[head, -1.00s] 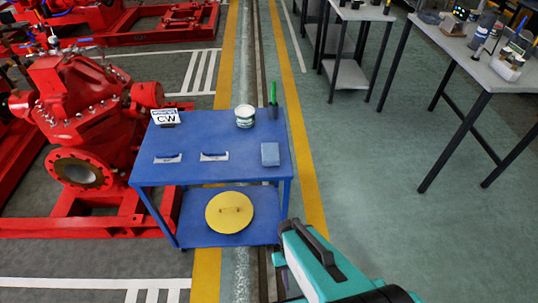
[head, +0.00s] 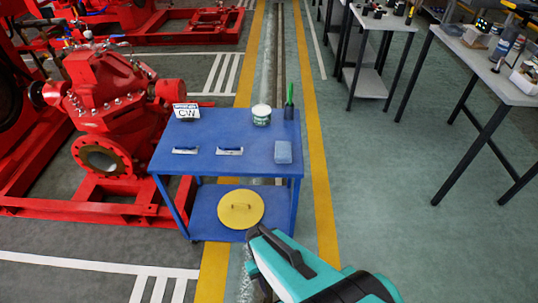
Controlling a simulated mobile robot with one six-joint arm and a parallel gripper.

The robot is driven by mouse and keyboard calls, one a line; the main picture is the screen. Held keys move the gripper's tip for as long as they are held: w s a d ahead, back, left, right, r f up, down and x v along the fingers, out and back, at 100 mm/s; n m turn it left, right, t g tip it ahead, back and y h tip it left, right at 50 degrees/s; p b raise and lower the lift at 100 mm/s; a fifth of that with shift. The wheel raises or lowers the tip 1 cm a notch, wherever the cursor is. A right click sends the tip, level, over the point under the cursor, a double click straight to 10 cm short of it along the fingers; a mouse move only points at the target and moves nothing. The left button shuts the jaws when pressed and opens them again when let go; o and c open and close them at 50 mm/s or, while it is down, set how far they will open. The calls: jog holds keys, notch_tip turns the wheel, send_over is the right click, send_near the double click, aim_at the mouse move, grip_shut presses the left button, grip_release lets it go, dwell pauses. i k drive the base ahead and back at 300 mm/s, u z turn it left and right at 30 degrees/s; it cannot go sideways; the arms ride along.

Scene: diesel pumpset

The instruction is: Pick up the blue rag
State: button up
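The blue rag (head: 283,152) is a small, light-blue folded block shape lying near the right edge of the top of the blue cart (head: 215,169). It is uncovered, with nothing on it. My teal and black arm shows at the bottom, in front of and below the cart. Its end, about where my gripper is, points toward the cart's lower right. The arm is apart from the rag.
The cart top also holds a CW sign (head: 186,112), two flat handled tools (head: 229,151), a white-green tub (head: 261,115) and a green-handled item (head: 289,97). A yellow disc (head: 241,209) lies on the lower shelf. A red pump (head: 108,115) stands left; workbenches (head: 480,65) stand right. Floor between is clear.

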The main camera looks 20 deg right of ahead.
aim_at(284, 149)
jog(key=z, duration=0.3)
jog(key=k, duration=0.2)
jog(key=u, duration=2.7)
jog(key=k, duration=0.15)
jog(key=u, duration=0.95)
jog(key=k, duration=1.75)
jog(key=z, duration=0.15)
